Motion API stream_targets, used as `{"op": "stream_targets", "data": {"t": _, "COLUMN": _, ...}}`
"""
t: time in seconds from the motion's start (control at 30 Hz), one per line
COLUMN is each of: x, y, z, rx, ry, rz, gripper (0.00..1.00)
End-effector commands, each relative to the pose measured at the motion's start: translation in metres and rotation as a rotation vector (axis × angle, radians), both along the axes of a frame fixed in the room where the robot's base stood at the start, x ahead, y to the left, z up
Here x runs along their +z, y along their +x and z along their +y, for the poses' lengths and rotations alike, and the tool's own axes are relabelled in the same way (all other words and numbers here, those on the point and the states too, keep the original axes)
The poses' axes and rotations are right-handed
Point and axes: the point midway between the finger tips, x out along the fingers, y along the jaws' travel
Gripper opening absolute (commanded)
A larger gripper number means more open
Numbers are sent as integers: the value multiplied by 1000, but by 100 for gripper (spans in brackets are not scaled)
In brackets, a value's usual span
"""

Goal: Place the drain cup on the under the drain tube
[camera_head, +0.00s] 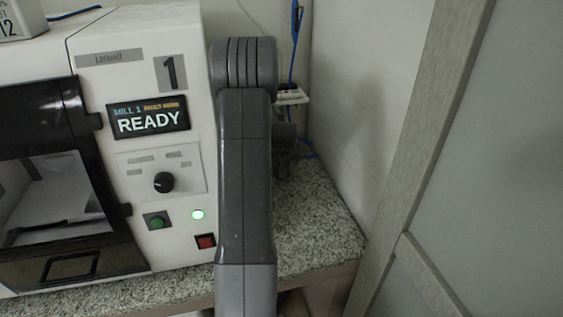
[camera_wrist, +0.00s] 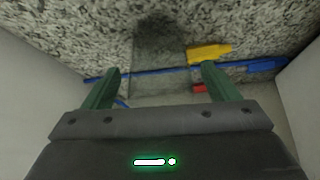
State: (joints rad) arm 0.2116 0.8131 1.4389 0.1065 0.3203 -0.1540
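In the wrist view, my gripper (camera_wrist: 161,68) has its two green fingers spread wide, with a visible gap between them and nothing clearly clamped. A faint, see-through, box-like shape (camera_wrist: 160,48) stands beyond and between the fingertips on the speckled counter; it may be the drain cup, but I cannot tell for sure. A blue tube or cord (camera_wrist: 150,72) runs across behind the fingers; I cannot tell whether it is the drain tube. In the head view, my arm hides most of the area around the gripper, and no cup shows clearly.
A white mill machine (camera_head: 140,60) with a READY display stands at left on the granite counter (camera_head: 325,215). A wall and a grey-framed panel (camera_head: 420,130) close off the right. A yellow piece (camera_wrist: 208,52) and a blue piece (camera_wrist: 265,65) lie near the right finger.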

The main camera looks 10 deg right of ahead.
Motion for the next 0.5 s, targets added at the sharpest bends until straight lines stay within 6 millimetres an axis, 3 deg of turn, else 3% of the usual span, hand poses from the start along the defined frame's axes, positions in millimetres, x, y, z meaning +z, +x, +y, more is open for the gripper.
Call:
{"op": "stream_targets", "data": {"t": 0.3, "x": 6, "y": -1, "z": 0, "rx": 0, "ry": 0, "rz": -1, "gripper": 81}}
{"op": "stream_targets", "data": {"t": 0.5, "x": 30, "y": -17, "z": 2, "rx": -1, "ry": -1, "rz": -4, "gripper": 81}}
